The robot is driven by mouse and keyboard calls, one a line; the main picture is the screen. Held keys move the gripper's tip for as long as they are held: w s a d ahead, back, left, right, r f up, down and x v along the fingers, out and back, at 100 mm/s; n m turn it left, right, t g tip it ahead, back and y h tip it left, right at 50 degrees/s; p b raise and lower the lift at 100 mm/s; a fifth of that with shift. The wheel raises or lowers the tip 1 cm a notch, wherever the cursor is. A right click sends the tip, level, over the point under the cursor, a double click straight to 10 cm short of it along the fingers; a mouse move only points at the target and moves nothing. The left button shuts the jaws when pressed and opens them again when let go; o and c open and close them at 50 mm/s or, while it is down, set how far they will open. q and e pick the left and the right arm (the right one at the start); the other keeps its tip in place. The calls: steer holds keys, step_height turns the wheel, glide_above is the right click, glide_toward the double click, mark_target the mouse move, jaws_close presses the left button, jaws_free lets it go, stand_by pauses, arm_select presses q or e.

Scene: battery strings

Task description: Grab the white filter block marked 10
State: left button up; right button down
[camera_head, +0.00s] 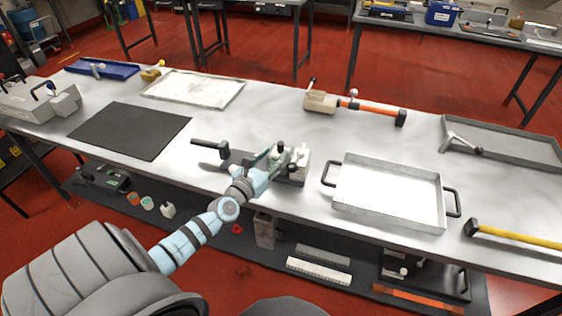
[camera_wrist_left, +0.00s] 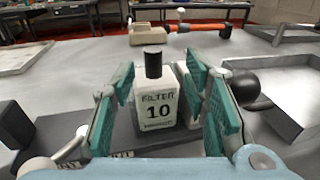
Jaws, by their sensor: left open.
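The white filter block (camera_wrist_left: 159,108), marked "FILTER 10" with a black cylindrical knob on top, stands upright on a dark base in the left wrist view. My left gripper (camera_wrist_left: 162,95) is open, with its teal finger pads on either side of the block. No grip on it shows. A second white block (camera_wrist_left: 188,98) is partly hidden behind the right finger. My right gripper is not in view.
A grey tray with black handles (camera_head: 390,190) lies right of the base. A black mat (camera_head: 130,130) and a pale tray (camera_head: 192,88) lie to the left. A black ball-shaped knob (camera_wrist_left: 246,84) sits just right of the fingers.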

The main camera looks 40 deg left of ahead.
mark_target(279, 147)
arm_select(q)
steer(key=shift+w+a, duration=0.25)
steer(key=shift+w, duration=0.5)
steer(key=w+b, duration=0.1)
steer(key=w, duration=0.1)
steer(key=w+a+b, duration=0.1)
steer(key=w, duration=0.1)
steer(key=shift+w, duration=0.15)
steer(key=shift+w+a, duration=0.1)
steer(key=shift+w, duration=0.1)
steer(key=shift+s, duration=0.1)
steer(key=shift+c, duration=0.5)
steer(key=shift+r, duration=0.1)
jaws_close()
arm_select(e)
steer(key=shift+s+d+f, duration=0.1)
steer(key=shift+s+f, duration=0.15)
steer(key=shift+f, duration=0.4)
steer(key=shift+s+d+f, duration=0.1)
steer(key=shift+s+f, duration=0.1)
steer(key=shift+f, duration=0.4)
